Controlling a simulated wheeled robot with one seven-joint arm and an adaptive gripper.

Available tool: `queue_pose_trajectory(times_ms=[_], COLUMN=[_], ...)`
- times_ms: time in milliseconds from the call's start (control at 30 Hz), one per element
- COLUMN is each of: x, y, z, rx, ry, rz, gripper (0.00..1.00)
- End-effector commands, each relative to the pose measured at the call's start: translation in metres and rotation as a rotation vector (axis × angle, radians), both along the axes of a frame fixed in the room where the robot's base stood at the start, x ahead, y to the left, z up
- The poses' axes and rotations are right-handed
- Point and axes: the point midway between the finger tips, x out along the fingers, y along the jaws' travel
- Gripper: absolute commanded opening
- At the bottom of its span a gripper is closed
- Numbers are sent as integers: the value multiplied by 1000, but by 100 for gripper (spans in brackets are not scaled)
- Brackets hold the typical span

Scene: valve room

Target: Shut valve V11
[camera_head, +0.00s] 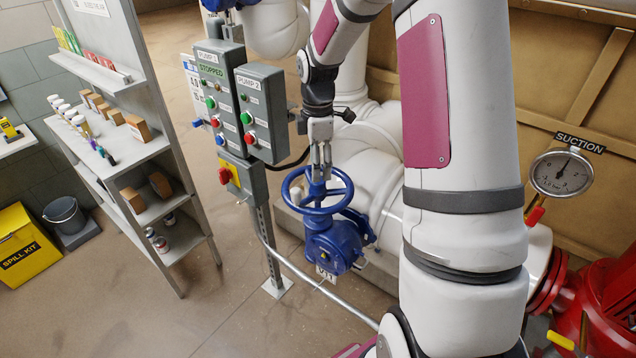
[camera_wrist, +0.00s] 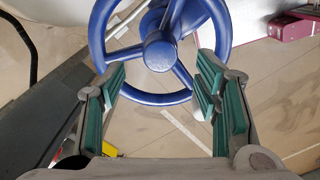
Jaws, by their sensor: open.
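The valve V11 is a blue gearbox body (camera_head: 338,246) with a blue handwheel (camera_head: 303,194) on top; a small V11 tag (camera_head: 325,273) hangs at its base. My gripper (camera_head: 321,166) points down just above the handwheel in the head view. In the wrist view the handwheel (camera_wrist: 228,50) with its spokes and round hub (camera_wrist: 160,53) lies ahead, and my gripper (camera_wrist: 161,92) has its green-padded fingers wide apart, one on each side of the lower rim. Nothing is held between them. Whether a finger touches the rim, I cannot tell.
White pipes (camera_head: 375,160) lie behind and right. A suction gauge (camera_head: 562,173) is at right. A shelf unit (camera_head: 130,150) stands left, with open floor between.

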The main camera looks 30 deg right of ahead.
Motion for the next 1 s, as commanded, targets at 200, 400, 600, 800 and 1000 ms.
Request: queue_pose_trajectory(times_ms=[200,400,600,800,1000], x=[-1,0,0,0,-1], y=[0,0,0,1,1], z=[-16,-31,-45,-59,-68], rx=[1,1,1,1,1], ry=[4,3,2,2,4], rz=[-1,-1,-1,-1,-1], gripper=[57,57,57,57,57])
